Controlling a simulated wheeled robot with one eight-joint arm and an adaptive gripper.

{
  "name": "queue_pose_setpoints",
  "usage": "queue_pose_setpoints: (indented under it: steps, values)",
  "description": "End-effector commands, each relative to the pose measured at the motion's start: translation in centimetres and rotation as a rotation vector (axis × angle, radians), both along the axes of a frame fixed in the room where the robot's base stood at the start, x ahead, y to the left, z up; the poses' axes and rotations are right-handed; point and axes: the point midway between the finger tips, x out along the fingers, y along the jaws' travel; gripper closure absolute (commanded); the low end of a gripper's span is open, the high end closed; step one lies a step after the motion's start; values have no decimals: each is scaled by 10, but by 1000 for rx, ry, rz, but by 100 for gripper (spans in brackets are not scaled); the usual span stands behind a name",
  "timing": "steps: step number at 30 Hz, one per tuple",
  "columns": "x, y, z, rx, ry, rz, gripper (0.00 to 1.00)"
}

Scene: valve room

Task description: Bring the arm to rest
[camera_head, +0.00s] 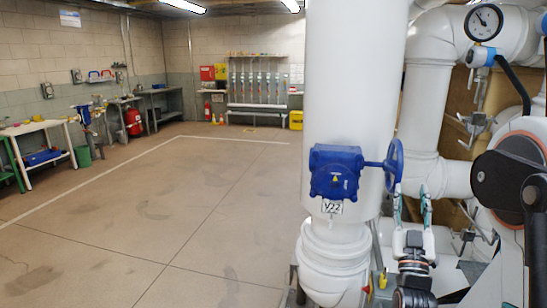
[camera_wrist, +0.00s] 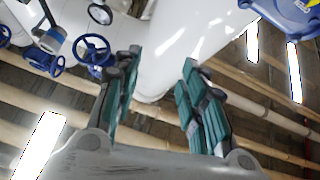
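My gripper (camera_head: 411,194) is at the lower right of the head view, pointing upward with its two fingers spread apart. Nothing shows between them. In the wrist view the two teal-padded fingers (camera_wrist: 160,62) are also apart, with a white pipe beyond them. The blue handwheel (camera_head: 395,164) of the valve is just above and left of my gripper. Its blue gearbox (camera_head: 335,171) sits on the thick white vertical pipe, above a tag reading V22 (camera_head: 332,207). I cannot tell whether a fingertip touches the wheel.
White pipes (camera_head: 425,110) and a pressure gauge (camera_head: 484,22) crowd the right side. The wrist view shows other blue handwheels (camera_wrist: 91,49) at left and a blue housing (camera_wrist: 290,14) at upper right. Open floor (camera_head: 160,215) fills the left, with a workbench (camera_head: 38,150) along the wall.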

Motion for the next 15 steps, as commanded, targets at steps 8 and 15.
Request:
queue_pose_setpoints:
  steps: [8,15]
  values:
    - [9,7,4,23,78,27,61]
    - [17,17,5,55,181,58,61]
